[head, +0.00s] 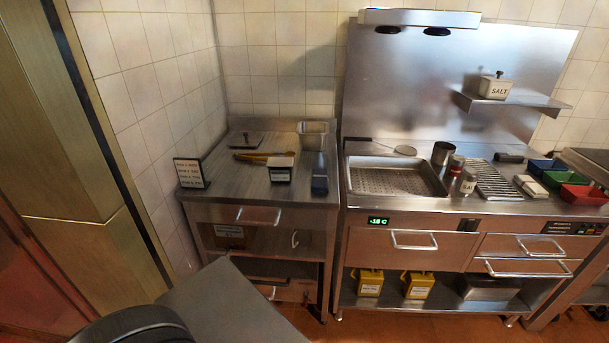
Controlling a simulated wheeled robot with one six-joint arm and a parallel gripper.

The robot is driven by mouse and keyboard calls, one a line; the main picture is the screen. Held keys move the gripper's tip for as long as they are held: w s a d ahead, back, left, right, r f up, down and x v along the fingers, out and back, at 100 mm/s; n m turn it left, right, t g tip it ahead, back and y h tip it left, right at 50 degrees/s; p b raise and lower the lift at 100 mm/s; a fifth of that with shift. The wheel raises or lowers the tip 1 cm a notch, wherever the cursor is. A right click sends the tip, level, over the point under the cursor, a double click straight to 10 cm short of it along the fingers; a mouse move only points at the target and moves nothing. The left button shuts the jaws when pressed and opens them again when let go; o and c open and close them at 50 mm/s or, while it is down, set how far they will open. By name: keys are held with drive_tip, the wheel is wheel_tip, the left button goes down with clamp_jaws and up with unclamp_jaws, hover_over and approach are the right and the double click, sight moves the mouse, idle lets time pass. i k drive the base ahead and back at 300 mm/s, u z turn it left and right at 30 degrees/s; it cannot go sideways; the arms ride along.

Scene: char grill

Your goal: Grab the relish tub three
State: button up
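No tub with a readable relish label shows in the head view. Several small coloured tubs stand in a group at the right end of the grill counter: a blue tub (538,167), a green tub (560,178) and a red tub (583,195). I cannot read any marking on them, so I cannot tell whether one is relish tub three. A small dark container with a white label (281,169) stands on the left steel counter; its text is too small to read. My gripper is not in view.
The left counter (235,185) also holds a black sign (191,173), tongs (262,156), a steel pan (313,134) and a blue item (320,182). The grill counter has a perforated basin (395,180). Yellow containers (370,282) stand on the shelf below. Orange floor lies in front.

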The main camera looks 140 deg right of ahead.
sight(280, 169)
drive_tip(key=z, duration=0.85)
drive_tip(key=k, duration=0.75)
drive_tip(key=z, duration=3.8)
drive_tip(key=i, duration=0.9)
drive_tip(key=u, duration=0.95)
